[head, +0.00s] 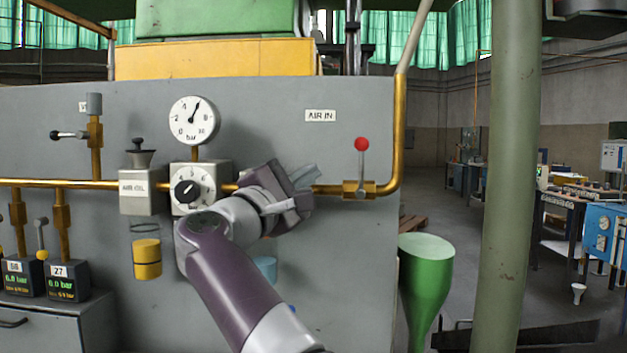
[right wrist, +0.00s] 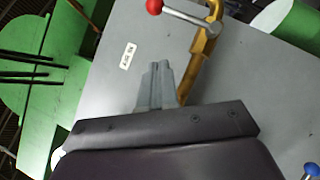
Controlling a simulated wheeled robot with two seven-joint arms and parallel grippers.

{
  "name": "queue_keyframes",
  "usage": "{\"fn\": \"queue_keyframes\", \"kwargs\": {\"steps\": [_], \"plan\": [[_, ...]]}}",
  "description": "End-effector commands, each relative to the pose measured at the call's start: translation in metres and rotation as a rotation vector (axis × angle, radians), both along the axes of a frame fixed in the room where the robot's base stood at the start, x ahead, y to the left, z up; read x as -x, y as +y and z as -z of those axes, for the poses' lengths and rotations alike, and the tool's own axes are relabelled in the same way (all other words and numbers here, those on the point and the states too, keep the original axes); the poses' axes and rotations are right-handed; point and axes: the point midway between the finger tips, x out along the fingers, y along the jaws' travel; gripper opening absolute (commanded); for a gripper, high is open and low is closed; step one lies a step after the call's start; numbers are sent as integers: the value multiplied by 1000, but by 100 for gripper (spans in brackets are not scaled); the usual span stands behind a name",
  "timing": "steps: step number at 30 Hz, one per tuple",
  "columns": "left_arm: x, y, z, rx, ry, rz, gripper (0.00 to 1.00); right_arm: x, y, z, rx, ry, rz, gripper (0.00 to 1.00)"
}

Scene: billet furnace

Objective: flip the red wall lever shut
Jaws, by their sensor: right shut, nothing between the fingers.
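The red-knobbed lever (head: 361,146) stands upright on a brass valve (head: 360,189), under the AIR IN label (head: 320,116) on the grey wall panel. Its thin stem stands across the horizontal pipe. My right gripper (head: 307,174) is shut and empty. It is in front of the panel, left of the lever and a little below the knob, with a gap between them. My left gripper is not in view.
Brass piping (head: 396,130) bends upward right of the lever. A gauge (head: 194,120) and a dial regulator (head: 194,188) are to the left, near my right arm. A green funnel-shaped object (head: 426,275) stands low right of the panel. A pale green post (head: 510,180) rises farther right.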

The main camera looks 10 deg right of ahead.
Motion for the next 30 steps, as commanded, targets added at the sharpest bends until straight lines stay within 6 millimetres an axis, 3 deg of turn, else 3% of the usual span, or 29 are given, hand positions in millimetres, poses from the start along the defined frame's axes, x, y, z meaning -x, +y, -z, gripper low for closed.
{"fn": "queue_keyframes", "kwargs": {"steps": [3,9,25,28,29,30], "plan": [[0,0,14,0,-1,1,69,20,19,12,-3,-3,-1,0],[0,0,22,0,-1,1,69,42,45,21,0,-1,-1,0],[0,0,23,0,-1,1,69,52,54,24,7,8,6,0],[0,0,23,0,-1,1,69,46,62,19,136,105,6,0],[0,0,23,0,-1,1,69,41,70,13,234,149,2,0],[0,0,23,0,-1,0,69,28,91,13,436,237,-3,0]]}}
